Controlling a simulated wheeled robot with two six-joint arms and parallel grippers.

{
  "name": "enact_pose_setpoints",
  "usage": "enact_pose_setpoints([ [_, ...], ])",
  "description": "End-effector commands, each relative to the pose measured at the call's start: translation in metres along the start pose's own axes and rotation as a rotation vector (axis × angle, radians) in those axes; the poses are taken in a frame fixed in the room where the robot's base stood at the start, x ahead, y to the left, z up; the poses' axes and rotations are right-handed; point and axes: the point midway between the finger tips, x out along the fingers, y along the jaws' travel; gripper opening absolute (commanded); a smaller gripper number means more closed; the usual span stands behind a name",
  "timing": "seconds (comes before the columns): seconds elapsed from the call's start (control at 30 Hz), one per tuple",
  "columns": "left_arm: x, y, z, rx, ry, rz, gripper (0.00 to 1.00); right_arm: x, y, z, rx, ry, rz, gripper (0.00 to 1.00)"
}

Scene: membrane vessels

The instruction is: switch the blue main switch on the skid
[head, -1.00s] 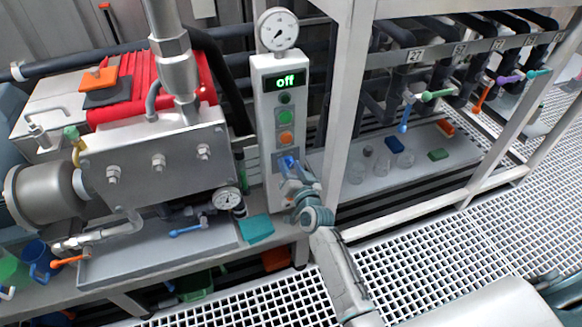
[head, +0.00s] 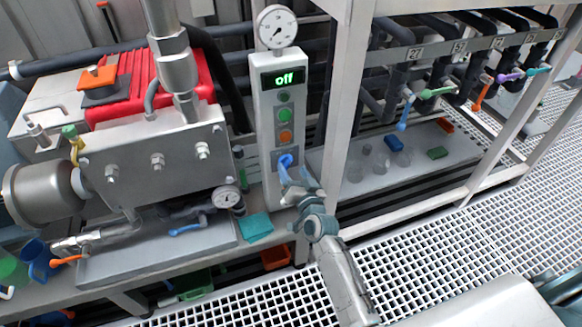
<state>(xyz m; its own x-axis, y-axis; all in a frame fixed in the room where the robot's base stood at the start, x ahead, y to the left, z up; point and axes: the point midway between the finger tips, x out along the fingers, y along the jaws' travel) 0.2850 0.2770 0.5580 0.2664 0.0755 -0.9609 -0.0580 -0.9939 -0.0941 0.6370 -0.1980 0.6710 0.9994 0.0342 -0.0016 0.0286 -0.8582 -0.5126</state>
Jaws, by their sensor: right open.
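The blue main switch (head: 286,161) sits low on the front of the grey control column (head: 264,150), below several round buttons. The column's display (head: 283,79) reads "off" in green. My right gripper (head: 293,179) is at the switch, just below and in front of it, with its fingers open. The fingers partly cover the lower part of the switch, and I cannot tell whether they touch it. My left gripper is not in view.
A pump block with a red cover (head: 130,85) stands left of the column. A white frame post (head: 345,100) rises close on the right. A teal cloth (head: 256,227) lies on the ledge below. Valves with coloured handles (head: 405,115) hang at the right.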

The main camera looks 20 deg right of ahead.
Motion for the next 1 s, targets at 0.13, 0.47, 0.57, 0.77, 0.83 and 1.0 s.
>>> enact_pose_setpoints([
  [0.13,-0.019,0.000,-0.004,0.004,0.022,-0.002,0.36,-0.032,0.002,0.003,0.001,-0.001,0.001,0.64],
  [0.47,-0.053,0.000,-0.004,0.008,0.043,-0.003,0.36,-0.075,0.001,0.001,0.001,0.000,0.000,0.64],
  [0.57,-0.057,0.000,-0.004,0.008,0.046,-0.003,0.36,-0.079,0.001,0.001,0.001,0.000,0.001,0.64],
  [0.77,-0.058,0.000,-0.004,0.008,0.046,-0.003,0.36,-0.079,0.000,0.000,0.001,0.000,0.000,0.64],
  [0.83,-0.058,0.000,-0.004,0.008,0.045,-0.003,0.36,-0.079,0.000,0.000,0.001,0.000,0.000,0.64],
  [1.0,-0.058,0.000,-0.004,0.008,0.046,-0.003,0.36,-0.079,0.000,0.000,0.001,0.000,0.000,0.64],
])
